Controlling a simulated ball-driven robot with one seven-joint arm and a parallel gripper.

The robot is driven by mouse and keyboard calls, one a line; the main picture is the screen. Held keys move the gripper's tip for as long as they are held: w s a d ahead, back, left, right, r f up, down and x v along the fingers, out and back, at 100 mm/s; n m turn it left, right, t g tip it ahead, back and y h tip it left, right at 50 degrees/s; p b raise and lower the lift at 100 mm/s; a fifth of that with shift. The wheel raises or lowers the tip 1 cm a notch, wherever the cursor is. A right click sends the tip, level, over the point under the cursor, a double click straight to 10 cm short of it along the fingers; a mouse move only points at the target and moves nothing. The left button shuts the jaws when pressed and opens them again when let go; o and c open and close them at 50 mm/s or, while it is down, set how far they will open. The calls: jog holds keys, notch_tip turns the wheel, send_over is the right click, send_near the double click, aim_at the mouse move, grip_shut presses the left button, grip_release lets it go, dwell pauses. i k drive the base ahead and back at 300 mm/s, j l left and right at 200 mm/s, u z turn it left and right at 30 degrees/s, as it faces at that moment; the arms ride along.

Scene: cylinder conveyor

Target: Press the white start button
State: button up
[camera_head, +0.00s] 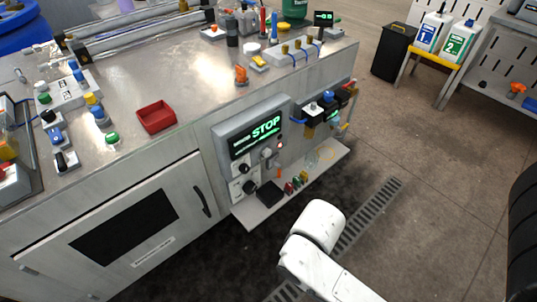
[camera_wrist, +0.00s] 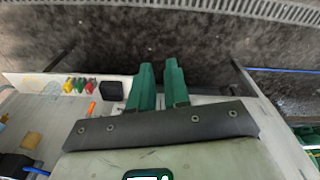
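The control panel (camera_head: 222,133) is a grey box on the front of the metal bench. Its dark display (camera_head: 265,131) reads STOP in green. A small pale round control (camera_head: 265,153) sits below the display, with dark knobs (camera_head: 244,168) lower left. The frames are too small to tell which one is the white start button. My gripper (camera_wrist: 160,70) shows in the wrist view as two green fingers with a narrow gap between them and nothing held. It is hidden in the head view, where only my white arm shows. Whether it touches anything is unclear.
A shelf (camera_head: 312,172) juts out below the panel with a black box (camera_head: 270,194) and small coloured items; the box also shows in the wrist view (camera_wrist: 111,91). A red tray (camera_head: 156,117) and many small items stand on the bench. The floor in front is clear.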

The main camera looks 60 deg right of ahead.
aim_at(267, 152)
jog(key=k+l+z, duration=0.25)
jog(key=l, duration=0.65)
jog(key=l+z, duration=0.2)
jog(key=l, duration=0.65)
jog(key=i, duration=0.05)
